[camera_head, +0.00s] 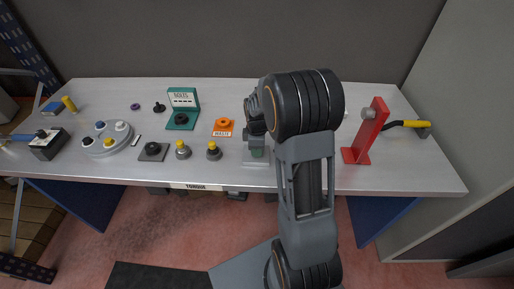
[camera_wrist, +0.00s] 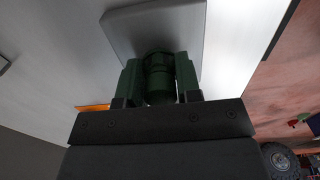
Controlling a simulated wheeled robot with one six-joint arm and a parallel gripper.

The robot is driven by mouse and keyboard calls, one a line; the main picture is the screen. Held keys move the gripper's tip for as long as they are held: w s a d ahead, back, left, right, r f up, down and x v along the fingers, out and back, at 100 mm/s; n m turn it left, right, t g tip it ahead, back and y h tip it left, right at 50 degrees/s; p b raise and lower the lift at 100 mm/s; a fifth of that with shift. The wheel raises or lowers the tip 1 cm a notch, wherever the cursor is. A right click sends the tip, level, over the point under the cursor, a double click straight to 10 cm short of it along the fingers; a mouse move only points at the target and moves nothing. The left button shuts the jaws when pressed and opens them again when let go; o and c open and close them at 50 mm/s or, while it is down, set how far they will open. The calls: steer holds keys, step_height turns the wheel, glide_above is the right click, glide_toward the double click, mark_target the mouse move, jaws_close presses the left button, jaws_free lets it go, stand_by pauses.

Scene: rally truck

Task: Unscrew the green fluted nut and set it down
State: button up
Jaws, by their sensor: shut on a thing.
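The green fluted nut (camera_wrist: 158,75) sits between the two green-tipped fingers of my gripper (camera_wrist: 160,82) in the wrist view, with a finger against each side. My gripper is shut on it. Just beyond it is a grey plate (camera_wrist: 125,27). In the head view my arm hides most of this spot; a bit of green (camera_head: 257,152) shows under the wrist, above the pale base plate (camera_head: 256,161). I cannot tell how far the nut is threaded on.
A red upright bracket (camera_head: 366,135) and a yellow-handled tool (camera_head: 411,124) stand to the right. The bench's front strip is mostly clear.

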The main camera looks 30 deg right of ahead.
stand_by(0.3)
steer(key=shift+n, duration=1)
steer(key=o, duration=0.6)
steer(key=shift+c, duration=0.2)
steer(key=shift+m, duration=0.9)
steer(key=shift+m, duration=0.9)
